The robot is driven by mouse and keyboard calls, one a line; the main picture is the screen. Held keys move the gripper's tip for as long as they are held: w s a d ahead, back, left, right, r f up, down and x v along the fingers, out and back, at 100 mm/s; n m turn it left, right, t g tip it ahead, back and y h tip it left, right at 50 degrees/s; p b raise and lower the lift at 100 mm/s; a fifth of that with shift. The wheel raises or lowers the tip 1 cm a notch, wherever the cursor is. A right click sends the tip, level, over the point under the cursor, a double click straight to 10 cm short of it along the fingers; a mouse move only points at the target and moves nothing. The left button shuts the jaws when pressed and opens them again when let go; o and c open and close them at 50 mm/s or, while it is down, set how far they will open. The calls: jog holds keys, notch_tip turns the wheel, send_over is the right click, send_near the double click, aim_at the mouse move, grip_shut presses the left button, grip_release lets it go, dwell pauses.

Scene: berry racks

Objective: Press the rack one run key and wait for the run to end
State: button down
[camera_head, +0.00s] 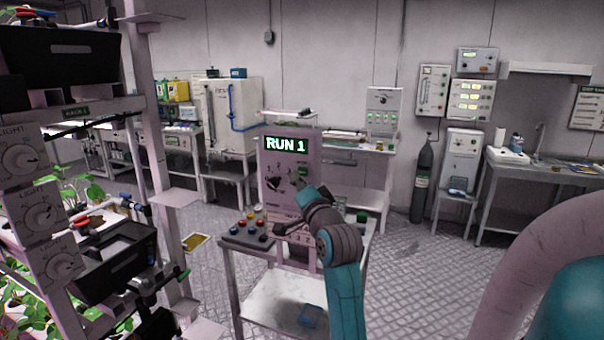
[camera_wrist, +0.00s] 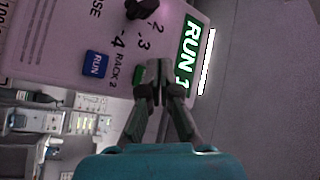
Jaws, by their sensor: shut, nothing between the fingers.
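A pale control panel (camera_head: 274,166) stands on a cart, its lit green display (camera_head: 286,144) reading RUN 1. In the wrist view the panel is turned sideways and the display (camera_wrist: 188,55) also reads RUN 1. A green key (camera_wrist: 139,75) shows beside my fingertips, partly hidden by them, so its lettering is unreadable. A blue RUN key (camera_wrist: 96,64) sits further left, with the label RACK 2 between the two keys. My gripper (camera_wrist: 156,72) is shut and empty, its tips at the panel by the green key. I cannot tell whether they touch it.
A black knob (camera_wrist: 143,9) with numbers around it is on the panel. Coloured buttons sit on a box (camera_head: 247,240) on the cart's left. A plant rack (camera_head: 158,150) stands close on the left. Open floor (camera_head: 420,270) lies to the right.

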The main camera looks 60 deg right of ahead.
jog(key=a, duration=0.4)
jog(key=shift+s, duration=0.2)
dwell(0.8)
jog(key=w+a+f+n+y, duration=0.2)
jog(key=a+f+n+y, duration=0.15)
jog(key=a+f, duration=1)
jog(key=s+a+f+n+y, duration=0.2)
jog(key=s+a+f+n, duration=0.1)
jog(key=a+f, duration=0.4)
jog(key=s+a+f+n+y, duration=0.1)
jog(key=s+a+f+n, duration=0.15)
jog(key=a+f, duration=0.4)
jog(key=s+a+f+n+y, duration=0.45)
jog(key=s+a+f, duration=0.35)
jog(key=s+a, duration=0.3)
jog(key=s+a+n+y, duration=0.1)
jog(key=s+a+n, duration=0.1)
jog(key=s, duration=0.5)
jog(key=s+a+n+y, duration=0.1)
jog(key=s+n, duration=0.3)
jog(key=s, duration=0.4)
jog(key=shift+s+a+f+g+y, duration=0.2)
jog(key=shift+a+g+y, duration=0.15)
jog(key=shift+a, duration=0.55)
